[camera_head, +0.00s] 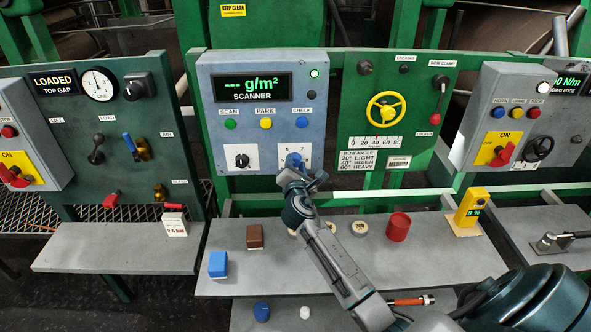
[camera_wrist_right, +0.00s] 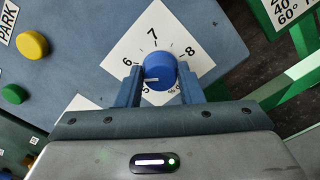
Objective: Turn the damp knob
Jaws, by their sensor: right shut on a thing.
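The damp knob (camera_wrist_right: 159,66) is a round blue knob on a white square dial plate (camera_wrist_right: 152,35). The plate is marked 6, 7 and 8, with a % sign partly hidden low down. A white line on the knob's face points to the lower left in the right wrist view. My right gripper (camera_wrist_right: 160,82) is shut on the knob, one finger at each side. In the head view the right gripper (camera_head: 302,180) reaches the lower right of the grey-blue scanner panel (camera_head: 218,110) and covers much of the dial. My left gripper is not in view.
A black knob (camera_head: 242,160) sits left of the dial. Green, yellow and blue buttons (camera_head: 302,122) are above. The scanner display (camera_head: 252,86) reads "--- g/m²". A yellow handwheel (camera_head: 385,109) is to the right. Blocks and a red cup (camera_head: 398,227) stand on the shelf below.

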